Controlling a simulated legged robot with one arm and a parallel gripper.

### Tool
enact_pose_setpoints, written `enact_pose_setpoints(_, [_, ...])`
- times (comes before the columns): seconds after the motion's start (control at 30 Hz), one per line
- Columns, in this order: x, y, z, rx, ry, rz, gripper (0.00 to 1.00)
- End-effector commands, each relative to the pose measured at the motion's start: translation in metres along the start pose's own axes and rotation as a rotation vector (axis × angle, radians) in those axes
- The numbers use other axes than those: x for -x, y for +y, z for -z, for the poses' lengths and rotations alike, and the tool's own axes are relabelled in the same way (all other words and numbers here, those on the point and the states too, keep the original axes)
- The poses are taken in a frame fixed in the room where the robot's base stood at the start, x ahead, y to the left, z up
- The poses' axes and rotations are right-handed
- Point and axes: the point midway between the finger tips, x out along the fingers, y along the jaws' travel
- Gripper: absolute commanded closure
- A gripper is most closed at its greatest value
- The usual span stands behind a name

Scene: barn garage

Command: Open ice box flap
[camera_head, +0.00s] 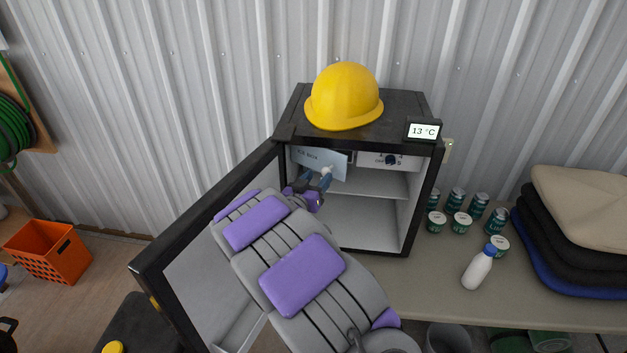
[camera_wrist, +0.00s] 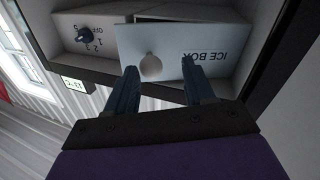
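The small fridge (camera_head: 408,220) stands with its black-edged door (camera_head: 205,215) swung open to the left. The pale ice box flap (camera_head: 318,161) is at the top of its interior. In the wrist view the flap (camera_wrist: 215,62) appears upside down with its "ICE BOX" lettering and stands at an angle, with a dark gap behind one edge. A round knob or hole (camera_wrist: 151,67) shows on it. My gripper (camera_head: 318,173) is at the flap's lower part. In the wrist view its two fingers (camera_wrist: 159,66) are apart, one either side of the round spot; contact is unclear.
A dial panel (camera_head: 391,160) sits right of the flap, above a shelf (camera_head: 385,183). A yellow hard hat (camera_head: 344,97) and temperature display (camera_head: 423,130) are on top. Several cans (camera_head: 460,222) and a white bottle (camera_head: 478,268) stand right. The open door borders my arm on the left.

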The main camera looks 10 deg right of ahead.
Motion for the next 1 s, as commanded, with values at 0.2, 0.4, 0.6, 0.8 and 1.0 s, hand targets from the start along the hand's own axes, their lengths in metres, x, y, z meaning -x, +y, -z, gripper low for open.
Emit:
enact_pose_setpoints(0.2, [0.002,-0.002,0.001,0.002,0.003,-0.002,0.69])
enact_pose_setpoints(0.4, [0.006,-0.006,0.002,0.006,0.008,-0.005,0.88])
enact_pose_setpoints(0.6, [0.004,-0.007,0.003,0.005,0.008,0.001,1.00])
enact_pose_setpoints(0.8, [0.002,-0.008,0.003,0.004,0.009,0.005,1.00])
enact_pose_setpoints(1.0, [0.008,-0.014,0.009,-0.003,0.006,-0.015,1.00])
